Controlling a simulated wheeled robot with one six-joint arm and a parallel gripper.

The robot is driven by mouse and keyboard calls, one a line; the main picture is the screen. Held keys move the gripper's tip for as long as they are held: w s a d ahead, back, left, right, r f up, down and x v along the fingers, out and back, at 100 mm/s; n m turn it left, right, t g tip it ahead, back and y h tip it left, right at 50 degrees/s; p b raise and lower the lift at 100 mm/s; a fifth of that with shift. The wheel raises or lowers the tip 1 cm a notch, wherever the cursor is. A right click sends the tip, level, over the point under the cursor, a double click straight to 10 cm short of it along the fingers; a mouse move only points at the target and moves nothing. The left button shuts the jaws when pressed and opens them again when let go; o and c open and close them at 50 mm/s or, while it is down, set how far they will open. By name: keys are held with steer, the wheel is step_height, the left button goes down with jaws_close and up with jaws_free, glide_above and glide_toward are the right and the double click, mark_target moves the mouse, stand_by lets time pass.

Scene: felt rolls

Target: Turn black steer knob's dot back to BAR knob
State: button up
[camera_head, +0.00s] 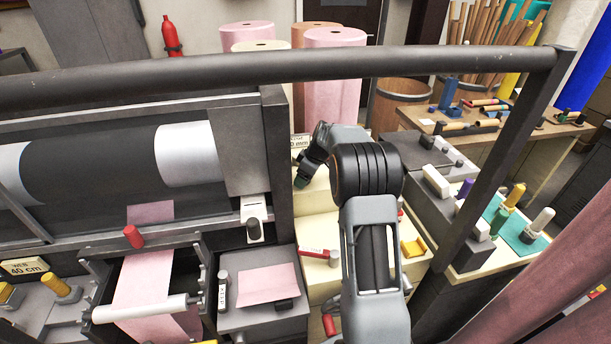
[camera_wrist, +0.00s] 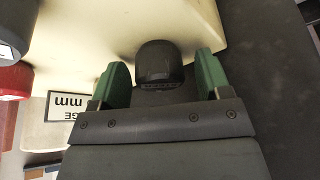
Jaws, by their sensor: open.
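In the wrist view a black knob (camera_wrist: 160,62) stands between the two green fingertips of my open gripper (camera_wrist: 163,78). A gap shows on each side of it. Small lettering at its near edge is too small to read, and no dot can be made out. In the head view my gripper (camera_head: 301,178) is beside the cream machine body, partly hidden by my arm. The knob between the fingers is not visible there. Another black knob (camera_head: 253,228) sits on a white plate on the grey machine. I cannot make out a knob marked BAR.
A label ending in "mm" (camera_wrist: 68,106) and a red cylinder (camera_wrist: 14,82) are left of my gripper in the wrist view. In the head view a dark rail (camera_head: 420,62) crosses above my arm. Pink felt (camera_head: 268,283) lies on a grey box.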

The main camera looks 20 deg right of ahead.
steer(key=shift+c, duration=0.5)
steer(key=c, duration=0.8)
steer(key=shift+d, duration=0.1)
steer(key=shift+f+m+b, duration=0.1)
steer(key=shift+m+b, duration=0.2)
steer(key=shift+m+h+b, duration=0.5)
steer(key=shift+m+b, duration=0.2)
steer(key=shift+m, duration=0.3)
steer(key=shift+a+m+t+h+b, duration=0.1)
steer(key=shift+m+t+h+b, duration=0.25)
steer(key=shift+m, duration=0.95)
steer(key=shift+a+m+t+h+b, duration=0.1)
steer(key=shift+m+t+h, duration=0.3)
steer(key=shift+m, duration=0.9)
steer(key=shift+h, duration=0.25)
